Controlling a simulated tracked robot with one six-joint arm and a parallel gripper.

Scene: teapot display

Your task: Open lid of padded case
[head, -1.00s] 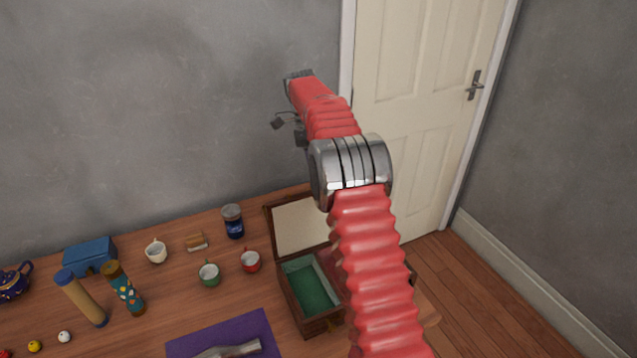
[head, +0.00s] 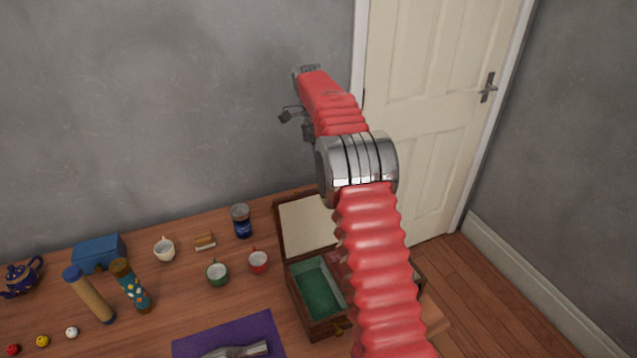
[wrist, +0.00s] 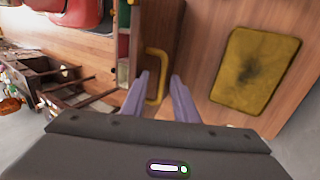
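The padded case (head: 320,325) is a brown wooden box with green lining, standing at the right of the table. Its lid (head: 306,222) stands up at the back, showing a cream padded inside. My red arm covers the case's right part. In the wrist view, my gripper (wrist: 160,77) has two grey-purple fingers spread apart with nothing visibly clamped. A curved brass handle (wrist: 163,62) on a wooden face shows between and beyond the fingertips; I cannot tell whether they touch it. The fingers are not clearly visible in the head view.
A yellow pad (wrist: 254,70) shows in the wrist view. A door (head: 425,110) stands behind.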

